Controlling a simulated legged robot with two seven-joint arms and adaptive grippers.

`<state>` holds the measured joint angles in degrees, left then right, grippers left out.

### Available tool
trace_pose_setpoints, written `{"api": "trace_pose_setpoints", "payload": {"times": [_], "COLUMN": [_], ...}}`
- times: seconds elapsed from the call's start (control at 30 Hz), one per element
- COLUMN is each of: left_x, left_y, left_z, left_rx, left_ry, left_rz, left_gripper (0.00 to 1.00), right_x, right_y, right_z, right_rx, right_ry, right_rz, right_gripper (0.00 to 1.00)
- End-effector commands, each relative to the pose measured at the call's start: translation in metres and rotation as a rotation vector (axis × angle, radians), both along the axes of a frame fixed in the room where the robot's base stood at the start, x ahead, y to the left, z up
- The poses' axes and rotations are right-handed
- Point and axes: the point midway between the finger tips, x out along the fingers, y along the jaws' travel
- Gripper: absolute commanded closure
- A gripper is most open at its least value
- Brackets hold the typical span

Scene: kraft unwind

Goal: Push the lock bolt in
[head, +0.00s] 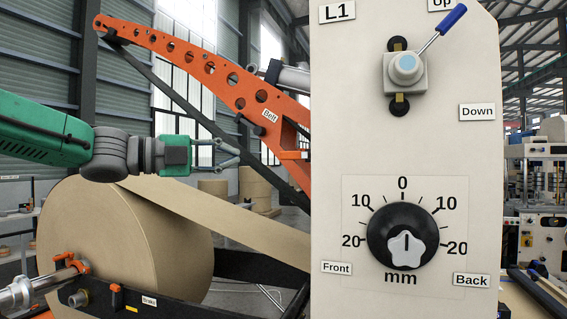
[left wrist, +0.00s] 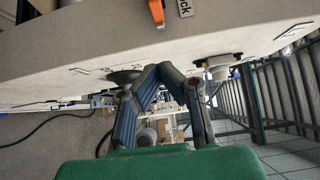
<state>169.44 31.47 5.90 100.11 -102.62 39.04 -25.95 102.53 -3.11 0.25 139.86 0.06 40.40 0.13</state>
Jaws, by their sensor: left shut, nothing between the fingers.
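An orange piece (left wrist: 156,12) shows at the top edge of the left wrist view, beside a label (left wrist: 186,8) cut off to "ck"; it may be the lock bolt. How far it sticks out cannot be told. I cannot make out a lock bolt in the head view. My left gripper (head: 236,152) reaches in from the left, in front of the orange belt arm and left of the pale control panel (head: 333,120). In the left wrist view its blue-padded fingers (left wrist: 158,70) are shut and empty, below the panel face. My right gripper is not in view.
The panel carries a blue-handled switch (head: 407,68) marked Up and Down, and a black dial (head: 403,237) with a white star knob. An orange belt arm (head: 190,55) slopes behind my gripper. A large kraft roll (head: 125,235) lies below my left arm.

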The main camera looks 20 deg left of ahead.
Motion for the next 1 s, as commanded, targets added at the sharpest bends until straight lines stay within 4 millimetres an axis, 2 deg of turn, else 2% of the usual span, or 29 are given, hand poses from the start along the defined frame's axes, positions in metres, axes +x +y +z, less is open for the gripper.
{"api": "trace_pose_setpoints", "payload": {"times": [0.03, 0.1, 0.4, 0.5, 0.73, 0.83, 1.0], "left_x": [0.002, 0.005, 0.014, 0.032, 0.065, 0.082, 0.098], "left_y": [-0.001, -0.004, -0.024, -0.042, -0.075, -0.073, -0.073], "left_z": [-0.006, -0.007, -0.005, 0.001, 0.001, 0.002, 0.002], "left_rx": [0.005, 0.004, 0.009, 0.004, 0.003, 0.0, -0.001], "left_ry": [-0.002, -0.002, -0.004, 0.002, 0.0, 0.0, -0.001], "left_rz": [0.003, 0.003, -0.005, -0.007, -0.005, -0.003, -0.003], "left_gripper": [1.0, 1.0, 1.0, 1.0, 1.0, 1.0, 1.0], "right_x": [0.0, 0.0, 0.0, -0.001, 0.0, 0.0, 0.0], "right_y": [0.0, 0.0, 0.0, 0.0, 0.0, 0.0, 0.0], "right_z": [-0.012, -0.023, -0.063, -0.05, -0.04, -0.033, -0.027], "right_rx": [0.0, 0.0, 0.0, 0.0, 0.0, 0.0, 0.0], "right_ry": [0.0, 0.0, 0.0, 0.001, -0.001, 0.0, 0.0], "right_rz": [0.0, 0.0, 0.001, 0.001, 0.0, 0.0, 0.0], "right_gripper": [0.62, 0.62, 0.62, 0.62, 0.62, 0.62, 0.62]}}
